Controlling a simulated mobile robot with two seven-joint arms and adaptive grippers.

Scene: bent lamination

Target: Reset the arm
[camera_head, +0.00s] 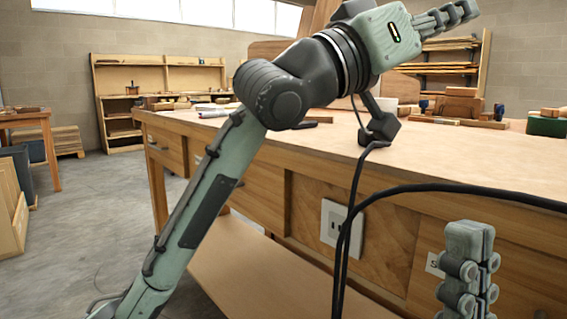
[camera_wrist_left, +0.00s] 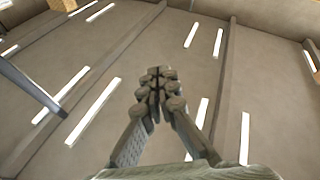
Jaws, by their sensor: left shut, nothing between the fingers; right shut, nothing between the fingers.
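My left arm rises from the lower left of the head view and bends over the bench. My left gripper (camera_head: 447,18) is high at the upper right, shut and empty, above the bench top. In the left wrist view the left gripper's fingers (camera_wrist_left: 158,85) meet with nothing between them, against the ceiling and its light strips. My right gripper (camera_head: 468,268) is at the lower right of the head view, in front of the bench's front face. It points upward, shut and empty. The rest of the right arm is out of view.
A wooden workbench (camera_head: 470,165) fills the middle and right. Black cables (camera_head: 352,215) hang before its front. Wooden blocks (camera_head: 462,102) and a green box (camera_head: 547,124) stand at its back right. A shelf (camera_head: 160,80) stands by the wall.

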